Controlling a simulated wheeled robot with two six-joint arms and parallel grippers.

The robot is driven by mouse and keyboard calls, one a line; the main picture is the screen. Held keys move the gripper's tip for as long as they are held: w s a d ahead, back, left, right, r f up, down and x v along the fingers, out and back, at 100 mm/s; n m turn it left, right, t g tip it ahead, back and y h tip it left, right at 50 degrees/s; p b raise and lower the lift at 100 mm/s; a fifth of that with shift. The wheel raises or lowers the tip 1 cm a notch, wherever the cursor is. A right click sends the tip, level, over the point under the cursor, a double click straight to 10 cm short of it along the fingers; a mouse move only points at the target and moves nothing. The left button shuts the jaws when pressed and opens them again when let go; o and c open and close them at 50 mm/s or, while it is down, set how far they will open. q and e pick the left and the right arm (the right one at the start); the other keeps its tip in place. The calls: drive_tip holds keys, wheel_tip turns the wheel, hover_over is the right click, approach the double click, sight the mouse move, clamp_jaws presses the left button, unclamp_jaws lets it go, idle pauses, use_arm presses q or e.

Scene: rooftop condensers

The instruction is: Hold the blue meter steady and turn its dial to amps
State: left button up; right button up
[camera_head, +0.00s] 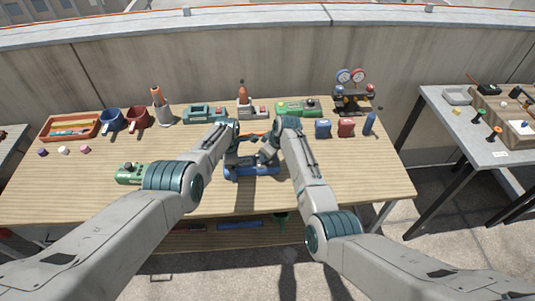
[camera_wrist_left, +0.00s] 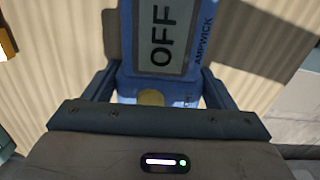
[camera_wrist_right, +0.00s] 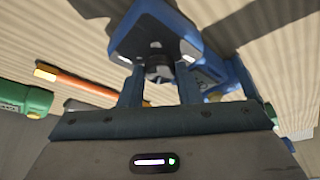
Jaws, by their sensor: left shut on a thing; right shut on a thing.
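The blue meter (camera_head: 254,171) lies near the front middle of the wooden table, under both of my grippers. In the left wrist view its screen (camera_wrist_left: 166,35) reads OFF, beside the word AMPWICK. My left gripper (camera_head: 231,161) is shut on the meter's body, with one finger on each side. My right gripper (camera_head: 266,157) is shut at the meter's dial (camera_wrist_right: 158,70), a dark knob seen between its fingers in the right wrist view. The dial's markings are hidden.
A green device (camera_head: 130,172) lies left of my left arm. An orange-handled tool (camera_wrist_right: 80,82) lies just behind the meter. Mugs, a red tray (camera_head: 69,127), another green device (camera_head: 297,107) and a gauge stand (camera_head: 353,95) line the back. The table's front corners are clear.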

drive_tip(key=o, duration=1)
drive_tip(key=v, duration=1.2)
